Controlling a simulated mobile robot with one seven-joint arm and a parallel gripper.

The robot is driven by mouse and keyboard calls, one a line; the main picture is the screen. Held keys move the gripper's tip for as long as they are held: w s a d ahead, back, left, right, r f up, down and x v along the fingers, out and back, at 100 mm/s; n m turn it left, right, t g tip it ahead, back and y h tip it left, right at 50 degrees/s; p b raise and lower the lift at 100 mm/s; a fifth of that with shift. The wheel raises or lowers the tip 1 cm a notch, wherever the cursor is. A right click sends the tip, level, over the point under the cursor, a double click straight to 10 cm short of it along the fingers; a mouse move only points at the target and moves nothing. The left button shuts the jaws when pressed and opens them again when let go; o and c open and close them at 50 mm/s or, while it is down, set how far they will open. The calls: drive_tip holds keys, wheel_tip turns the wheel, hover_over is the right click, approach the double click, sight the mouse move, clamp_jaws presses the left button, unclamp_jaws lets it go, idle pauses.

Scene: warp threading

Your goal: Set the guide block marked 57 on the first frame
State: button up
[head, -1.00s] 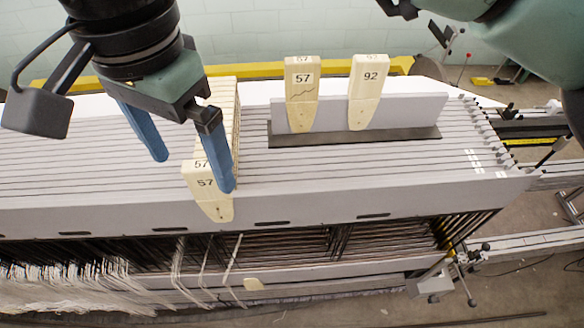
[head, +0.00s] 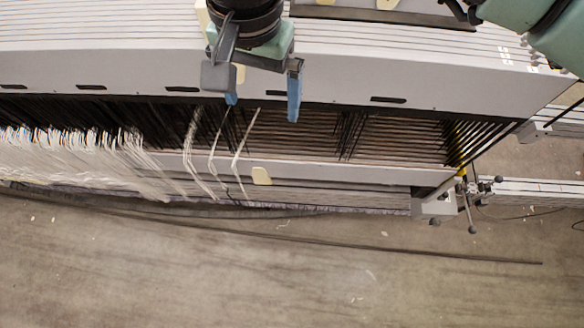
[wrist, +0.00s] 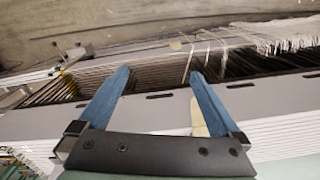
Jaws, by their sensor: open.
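My gripper (head: 262,108) is open, with its two blue fingers pointing down over the front edge of the grey frames (head: 330,80). A cream guide block (head: 240,74) sits at the front of the first frame, mostly hidden behind my gripper; its number is not readable now. In the wrist view the block (wrist: 198,118) shows beside the right finger of my gripper (wrist: 160,74), and nothing is visibly clamped.
White warp threads (head: 70,160) hang at the left below the frames, with a few loose strands (head: 215,160) near my gripper. A small cream tab (head: 262,176) sits on the lower rail. A clamp with knobs (head: 460,200) stands at the right. The floor (head: 280,270) is open in front.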

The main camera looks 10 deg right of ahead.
drive_tip(key=s+d+f+n+b, duration=0.1)
drive_tip(key=d+f+n+b, duration=0.1)
drive_tip(key=f, duration=0.8)
drive_tip(key=s+d+f+n+b, duration=0.1)
drive_tip(key=f+n+b, duration=0.2)
drive_tip(key=f, duration=0.8)
drive_tip(key=shift+s+d+f+n+b, duration=0.2)
drive_tip(key=shift+d+f+n+b, duration=0.15)
drive_tip(key=shift+b, duration=0.65)
